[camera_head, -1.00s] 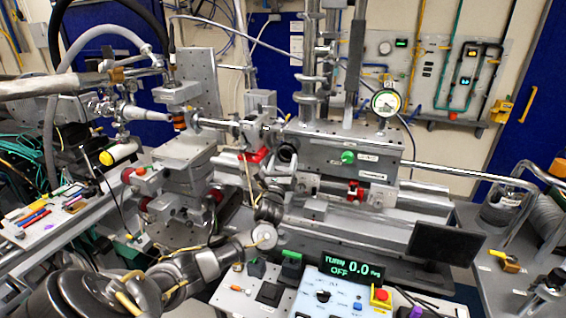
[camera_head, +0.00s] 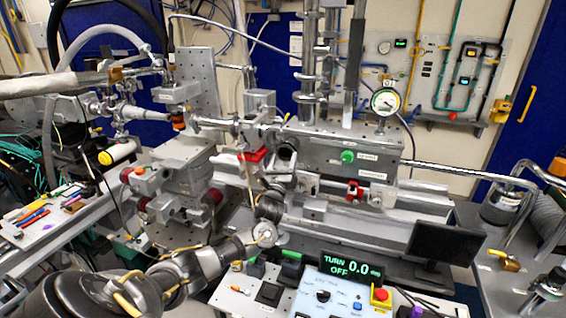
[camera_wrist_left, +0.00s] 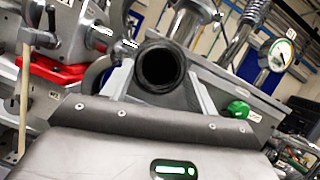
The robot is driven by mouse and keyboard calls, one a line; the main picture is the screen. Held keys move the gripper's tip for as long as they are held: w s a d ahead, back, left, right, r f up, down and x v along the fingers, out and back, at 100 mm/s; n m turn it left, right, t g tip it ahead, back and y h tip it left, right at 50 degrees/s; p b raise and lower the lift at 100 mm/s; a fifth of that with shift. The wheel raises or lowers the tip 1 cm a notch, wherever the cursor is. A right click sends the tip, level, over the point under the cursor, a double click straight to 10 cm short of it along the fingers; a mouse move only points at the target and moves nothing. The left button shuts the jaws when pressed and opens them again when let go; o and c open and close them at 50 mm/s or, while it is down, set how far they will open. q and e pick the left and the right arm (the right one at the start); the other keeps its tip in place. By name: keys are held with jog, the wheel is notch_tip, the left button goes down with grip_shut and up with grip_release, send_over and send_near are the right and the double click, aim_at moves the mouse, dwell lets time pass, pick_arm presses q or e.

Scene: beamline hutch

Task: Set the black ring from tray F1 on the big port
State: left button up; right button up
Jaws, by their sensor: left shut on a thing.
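My left gripper (camera_head: 283,163) is raised in front of the grey beamline hardware in the middle of the head view. In the left wrist view its two grey fingers (camera_wrist_left: 162,82) are shut on the black ring (camera_wrist_left: 160,67), whose dark opening faces the wrist camera. The ring also shows small in the head view as a dark round shape (camera_head: 287,149). A grey tube (camera_wrist_left: 196,12) shows just behind the ring. The big port is largely hidden, and I cannot tell whether the ring touches it. I cannot make out tray F1. My right gripper is out of view.
A red part (camera_head: 252,155) sits close left of the gripper. A green knob (camera_head: 348,157) and a round gauge (camera_head: 386,102) are to the right. A control box with a display (camera_head: 350,268) stands below. A dark flat panel (camera_head: 445,243) is at the lower right.

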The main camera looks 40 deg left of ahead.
pick_arm(q)
jog(key=o, duration=1)
jog(key=shift+s+d+f, duration=0.2)
jog(key=shift+s+f, duration=0.15)
jog(key=shift+s, duration=0.05)
jog(key=b+v, duration=0.3)
jog(key=v, duration=0.6)
jog(key=shift+s+d, duration=0.2)
jog(key=shift+s, duration=0.2)
